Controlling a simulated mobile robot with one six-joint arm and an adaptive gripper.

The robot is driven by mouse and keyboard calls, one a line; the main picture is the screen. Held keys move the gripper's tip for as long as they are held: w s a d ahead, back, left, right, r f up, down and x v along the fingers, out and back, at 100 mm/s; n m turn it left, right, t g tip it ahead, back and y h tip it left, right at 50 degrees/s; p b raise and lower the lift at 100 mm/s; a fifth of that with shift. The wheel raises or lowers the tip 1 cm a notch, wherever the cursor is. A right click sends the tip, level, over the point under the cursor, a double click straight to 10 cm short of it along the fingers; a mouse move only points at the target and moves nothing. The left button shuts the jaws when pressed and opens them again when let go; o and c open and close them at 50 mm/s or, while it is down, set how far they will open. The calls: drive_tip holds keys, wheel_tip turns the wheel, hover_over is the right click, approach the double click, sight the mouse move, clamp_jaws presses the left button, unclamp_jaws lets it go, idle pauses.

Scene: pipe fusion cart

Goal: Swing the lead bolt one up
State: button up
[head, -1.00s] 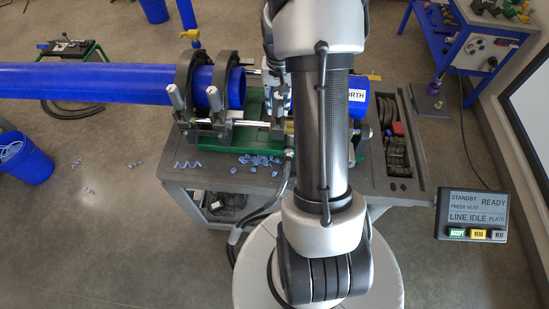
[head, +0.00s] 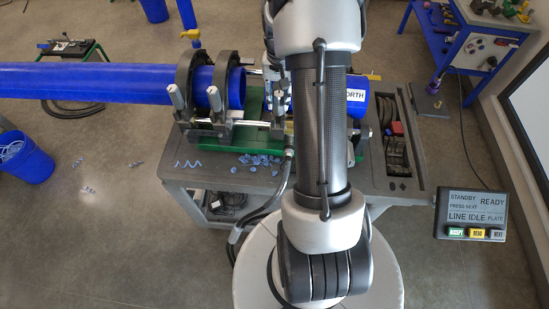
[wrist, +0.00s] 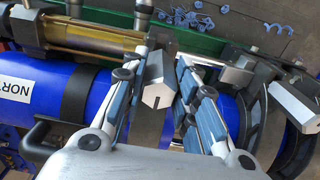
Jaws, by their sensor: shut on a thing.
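In the wrist view, my gripper (wrist: 167,70) reaches over the blue pipe at the clamp, its two blue-padded fingers close around a silver hex-headed bolt (wrist: 157,95). The bolt head stands between the fingers, against the left one. I take it for lead bolt one; no label on it shows. A second hex-headed bolt (wrist: 292,104) stands to the right, at another clamp. In the head view, my forearm hides most of the gripper and the held bolt. Two more silver bolts (head: 176,95) (head: 214,99) stand on the left clamps.
A long blue pipe (head: 90,82) runs left from the black clamps (head: 188,75). A second blue pipe (wrist: 65,85) lies under my gripper. Blue shavings (head: 258,160) lie on the grey cart (head: 215,178). A panel (head: 472,213) reads READY and LINE IDLE.

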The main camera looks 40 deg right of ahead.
drive_tip(key=shift+w+d, duration=0.3)
drive_tip(key=shift+d, duration=0.05)
drive_tip(key=shift+w+d+r, duration=0.1)
drive_tip(key=shift+w+d, duration=0.05)
drive_tip(key=o, duration=1.9)
drive_tip(key=shift+o, duration=0.2)
wheel_tip(320, 180, up, 9)
drive_tip(key=p, duration=0.6)
